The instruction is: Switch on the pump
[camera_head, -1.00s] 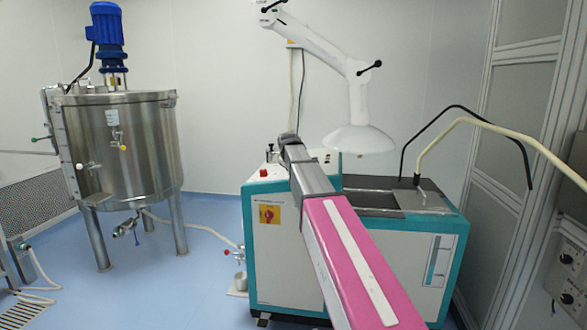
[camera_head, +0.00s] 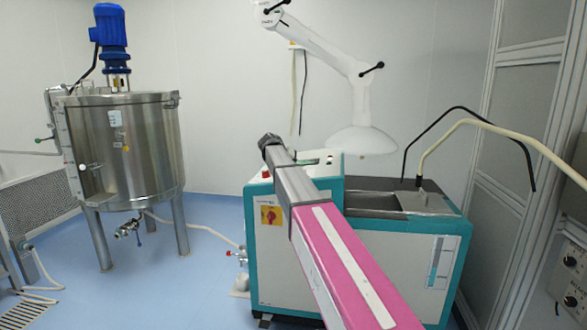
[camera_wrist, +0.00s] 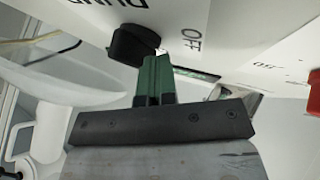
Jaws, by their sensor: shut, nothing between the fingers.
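A black rotary knob (camera_wrist: 133,43) sits on a white panel (camera_wrist: 215,20), seen upside down in the wrist view. "OFF" is printed beside it, with part of a cut-off word to its left. My gripper (camera_wrist: 156,62) has dark green fingers, shut and empty. Their tips lie right against or just beside the knob's lower right side; I cannot tell if they touch. In the head view the dark end of my arm (camera_head: 268,141) is over the upper left of the teal and white machine (camera_head: 370,265). The knob is hidden there.
A red rotary switch on a yellow plate (camera_head: 269,215) is on the machine's front. A white extraction arm (camera_head: 318,45) hangs behind, its hood (camera_head: 362,140) low. Black and cream hoses (camera_head: 490,128) arch at right. A steel tank (camera_head: 128,150) stands left. Blue floor between is mostly clear.

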